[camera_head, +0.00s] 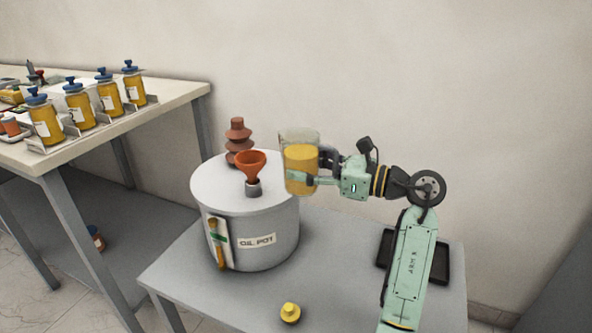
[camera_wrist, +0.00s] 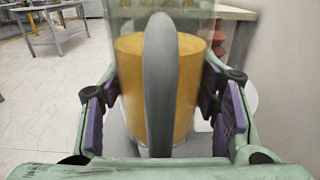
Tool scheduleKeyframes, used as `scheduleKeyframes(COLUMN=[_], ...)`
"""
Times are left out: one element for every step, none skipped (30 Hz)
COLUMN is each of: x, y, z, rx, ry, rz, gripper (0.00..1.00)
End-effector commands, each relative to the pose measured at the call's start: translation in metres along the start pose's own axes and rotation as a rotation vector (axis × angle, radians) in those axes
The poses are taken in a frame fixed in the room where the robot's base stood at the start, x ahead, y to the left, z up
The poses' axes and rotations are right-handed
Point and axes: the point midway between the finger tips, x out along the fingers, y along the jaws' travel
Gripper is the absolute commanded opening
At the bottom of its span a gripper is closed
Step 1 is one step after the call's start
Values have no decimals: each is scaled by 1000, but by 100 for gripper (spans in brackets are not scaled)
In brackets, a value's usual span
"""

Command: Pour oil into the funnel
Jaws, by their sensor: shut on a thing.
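My gripper (camera_head: 318,174) is shut on a clear beaker (camera_head: 299,139) of yellow oil (camera_head: 301,168). The beaker is nearly upright, just right of the orange funnel (camera_head: 250,163) and above the right part of the pot's lid. In the wrist view the beaker (camera_wrist: 190,22) fills the middle, its grey handle (camera_wrist: 160,85) facing the camera and the oil (camera_wrist: 185,90) behind it. The funnel sits in a short grey neck on the lid of the grey oil pot (camera_head: 270,222), labelled "OIL POT". No oil stream shows.
A brown ribbed bushing (camera_head: 238,140) stands on the lid behind the funnel. The pot stands on a grey table (camera_head: 340,270) with a yellow knob (camera_head: 290,312) near the front. A bench (camera_head: 130,125) at left holds several oil bottles (camera_head: 108,95).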

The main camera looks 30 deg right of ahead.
Motion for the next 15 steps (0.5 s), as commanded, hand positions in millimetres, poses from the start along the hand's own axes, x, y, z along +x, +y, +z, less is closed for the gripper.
scheduleKeyframes(x=[0, 0, 1, 1, 2, 2, 2, 3, 4, 4, 5, 5, 6, 6, 7], y=[0, 0, 0, 0, 0, 0, 0, 0, 0, 0, 0, 0, 0, 0, 0], z=[5, 6, 6, 7, 7, 8, 8, 8, 8, 8, 8, 8, 8, 8, 8], rx=[-2, -2, -2, -2, -2, -2, -1, -1, -1, -1, -1, -1, -1, -1, -1], ry=[11, 21, 36, 50, 64, 83, 99, 115, 135, 151, 167, 188, 204, 219, 241], rz=[-1, -2, -2, -1, -1, -2, -2, -1, -1, -2, 0, -1, -2, -1, 0], gripper=[12, 12, 12, 12, 12, 12, 12, 12, 12, 12, 12, 12, 12, 12, 12])
